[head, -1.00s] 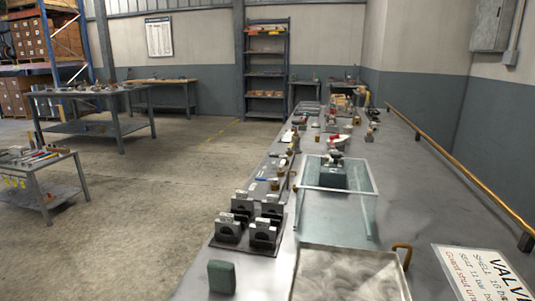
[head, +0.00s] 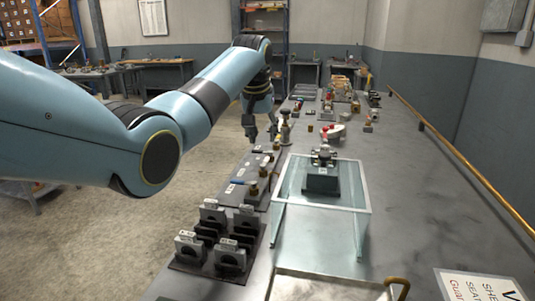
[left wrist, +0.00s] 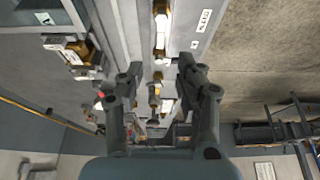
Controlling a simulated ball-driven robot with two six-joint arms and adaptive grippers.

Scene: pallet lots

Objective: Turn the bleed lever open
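My left gripper (head: 262,136) hangs fingers-down above the left edge of the bench (head: 420,205), beyond the row of small valves. Its two fingers stand apart and empty in the left wrist view (left wrist: 161,68). Small brass valves sit on a dark labelled plate along that edge; one brass valve (head: 253,188) has a blue lever (head: 237,182). In the left wrist view, a brass valve (left wrist: 161,22) lies beyond the fingers and another brass fitting (left wrist: 154,92) shows between them. I cannot tell which lever is the bleed lever. My right gripper is out of view.
A clear guard (head: 320,212) stands over a dark block with a fitting (head: 322,178). Dark blocks with round cut-outs (head: 230,258) stand at the near left. A metal tray (head: 325,289) and a sign (head: 480,286) are in front. The bench's right side is mostly clear.

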